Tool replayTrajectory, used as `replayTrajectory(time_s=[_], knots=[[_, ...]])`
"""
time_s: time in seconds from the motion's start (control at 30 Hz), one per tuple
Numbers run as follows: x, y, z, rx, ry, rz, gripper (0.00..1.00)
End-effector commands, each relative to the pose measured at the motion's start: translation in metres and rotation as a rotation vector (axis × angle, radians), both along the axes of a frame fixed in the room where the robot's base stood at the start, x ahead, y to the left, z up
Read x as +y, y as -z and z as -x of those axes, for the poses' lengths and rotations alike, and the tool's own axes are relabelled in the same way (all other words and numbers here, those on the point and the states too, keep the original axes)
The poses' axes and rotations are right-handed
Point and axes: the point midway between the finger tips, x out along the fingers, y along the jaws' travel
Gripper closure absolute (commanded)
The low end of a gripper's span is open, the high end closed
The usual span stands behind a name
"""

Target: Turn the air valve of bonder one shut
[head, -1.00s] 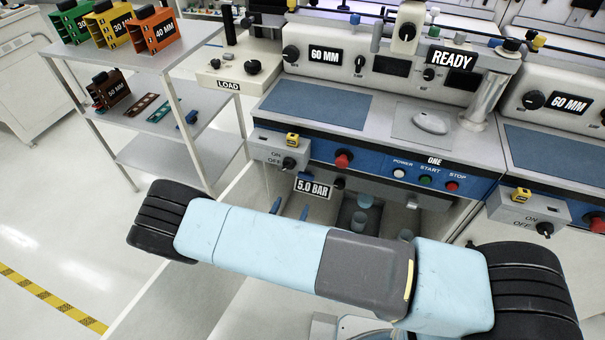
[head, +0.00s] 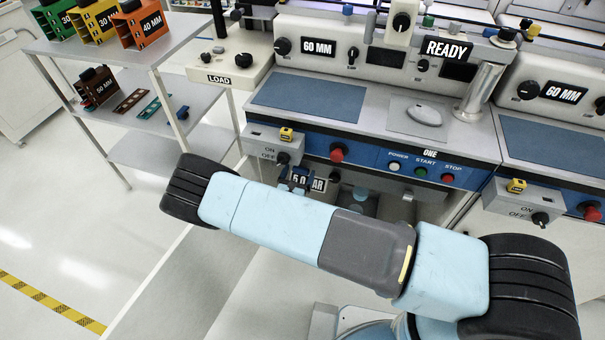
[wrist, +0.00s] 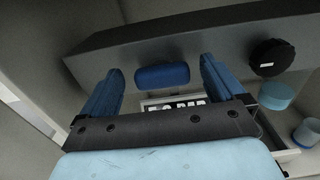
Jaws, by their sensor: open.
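Bonder one, the machine marked ONE (head: 430,153), stands in the middle of the head view. In the wrist view a blue handle (wrist: 162,75), which looks like its air valve, sits on a grey panel (wrist: 225,35) just beyond the 5.0 BAR label (wrist: 172,106). The handle lies lengthwise across the picture. My gripper (wrist: 161,68) is open, one blue finger on each side of the handle, with visible gaps. In the head view my gripper (head: 296,180) is under the machine's front edge, partly covering the pressure label (head: 315,183); I cannot make out the handle there.
A black round knob (wrist: 272,57) and blue cups (wrist: 275,95) are right of the handle. The ON/OFF switch box (head: 270,146) and red knob (head: 337,152) are just above my gripper. A shelf rack (head: 130,130) stands left; a second bonder (head: 555,95) stands right.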

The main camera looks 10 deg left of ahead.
Motion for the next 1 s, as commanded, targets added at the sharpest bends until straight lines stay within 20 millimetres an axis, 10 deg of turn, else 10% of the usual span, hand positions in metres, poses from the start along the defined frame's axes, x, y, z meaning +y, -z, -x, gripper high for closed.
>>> replayTrajectory(time_s=[0.37,1.0], knots=[[-0.001,0.0,-0.007,0.001,0.001,0.001,0.04],[-0.016,0.0,-0.007,0.0,0.004,0.005,0.57]])
